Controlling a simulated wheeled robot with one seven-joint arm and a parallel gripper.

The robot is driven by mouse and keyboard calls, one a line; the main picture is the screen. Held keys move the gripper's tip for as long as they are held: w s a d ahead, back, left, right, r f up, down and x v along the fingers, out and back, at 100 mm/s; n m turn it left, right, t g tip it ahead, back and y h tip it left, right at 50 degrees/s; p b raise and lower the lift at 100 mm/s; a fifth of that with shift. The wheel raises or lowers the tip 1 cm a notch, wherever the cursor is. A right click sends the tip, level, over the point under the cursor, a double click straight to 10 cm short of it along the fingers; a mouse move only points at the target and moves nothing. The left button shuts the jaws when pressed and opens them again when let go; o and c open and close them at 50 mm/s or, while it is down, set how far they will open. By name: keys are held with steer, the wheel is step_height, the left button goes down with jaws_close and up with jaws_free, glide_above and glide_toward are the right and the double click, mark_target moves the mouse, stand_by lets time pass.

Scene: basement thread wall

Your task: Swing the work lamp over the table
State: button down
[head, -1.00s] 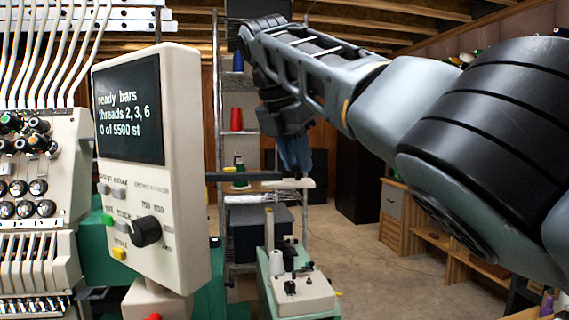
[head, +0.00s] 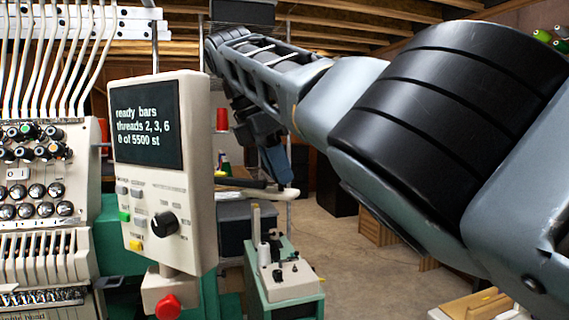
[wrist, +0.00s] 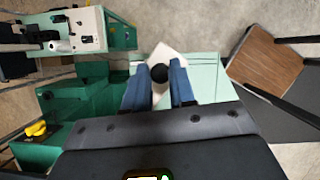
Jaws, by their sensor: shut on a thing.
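The work lamp shows in the head view as a dark bar (head: 240,183) ending in a pale, flat head (head: 262,194), beside and behind the control panel. My gripper (head: 284,188) points down at the right end of this head. In the wrist view, my gripper's two blue fingers (wrist: 160,88) close around a round black knob (wrist: 159,73) on a pale square plate (wrist: 167,57), which seems to be the lamp head. A pale green surface (wrist: 205,78), perhaps the table, lies below the plate. The knob is hidden in the head view.
The embroidery machine's control panel (head: 160,170) stands close on the left. A green stand with a white top (head: 288,280) is below my gripper. A brown-seated chair (wrist: 265,62) is at the right of the wrist view. Bare floor (head: 360,250) lies to the right.

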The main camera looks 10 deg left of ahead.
steer(key=shift+r, duration=0.1)
steer(key=c, duration=0.9)
jaws_free()
steer(key=shift+c, duration=0.2)
